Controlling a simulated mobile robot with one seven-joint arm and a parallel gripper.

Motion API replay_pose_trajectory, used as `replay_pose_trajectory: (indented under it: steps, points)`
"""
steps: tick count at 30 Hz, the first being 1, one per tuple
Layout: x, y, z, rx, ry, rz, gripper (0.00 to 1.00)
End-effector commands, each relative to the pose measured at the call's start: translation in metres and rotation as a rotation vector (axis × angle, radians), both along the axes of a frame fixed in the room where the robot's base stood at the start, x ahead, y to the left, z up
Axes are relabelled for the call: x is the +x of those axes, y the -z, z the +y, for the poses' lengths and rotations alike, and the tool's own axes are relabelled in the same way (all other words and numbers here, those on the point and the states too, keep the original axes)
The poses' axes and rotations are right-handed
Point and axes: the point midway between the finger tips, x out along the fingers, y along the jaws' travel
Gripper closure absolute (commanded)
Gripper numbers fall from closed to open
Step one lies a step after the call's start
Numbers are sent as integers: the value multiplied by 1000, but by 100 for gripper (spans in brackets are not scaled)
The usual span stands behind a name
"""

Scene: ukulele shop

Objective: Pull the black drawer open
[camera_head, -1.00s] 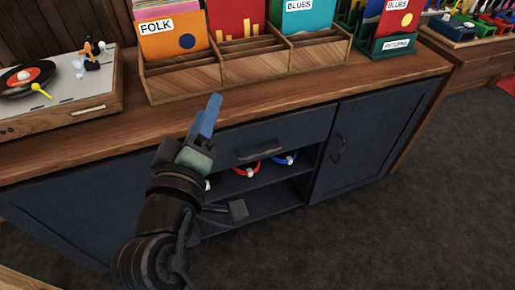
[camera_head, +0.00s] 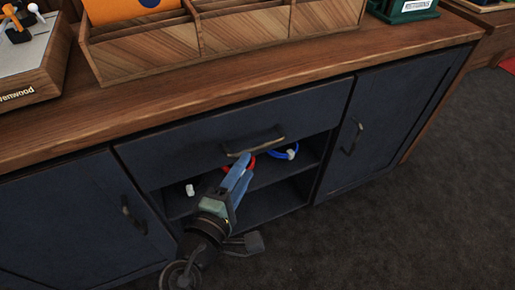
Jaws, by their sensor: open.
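The black drawer (camera_head: 195,149) is a dark panel under the wooden counter top, above an open shelf. It looks shut, its front about flush with the cabinet. Its bar handle (camera_head: 254,141) runs across the middle of the front. My gripper (camera_head: 241,163) is open and points up toward the handle from below. Its blue fingers end just under the handle's left part. I cannot tell whether they touch it. The fingers overlap in this view, so the gap between them is hardly visible. They hide part of the shelf and a red ring (camera_head: 251,164).
A blue ring (camera_head: 284,152) and a small white thing (camera_head: 190,190) are in the open shelf. Cabinet doors with handles flank it, left (camera_head: 133,215) and right (camera_head: 353,136). A wooden record rack (camera_head: 148,53) and a record player (camera_head: 38,87) stand on the counter. The floor in front is clear at right.

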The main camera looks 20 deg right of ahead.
Motion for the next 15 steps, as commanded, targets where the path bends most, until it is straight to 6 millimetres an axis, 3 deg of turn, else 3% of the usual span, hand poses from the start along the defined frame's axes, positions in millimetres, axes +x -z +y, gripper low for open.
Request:
replay_pose_trajectory:
  steps: [6, 15]
  points:
    - [33, 9, -32, 0, 3, -2, 55]
    - [55, 11, -53, 1, 1, -1, 55]
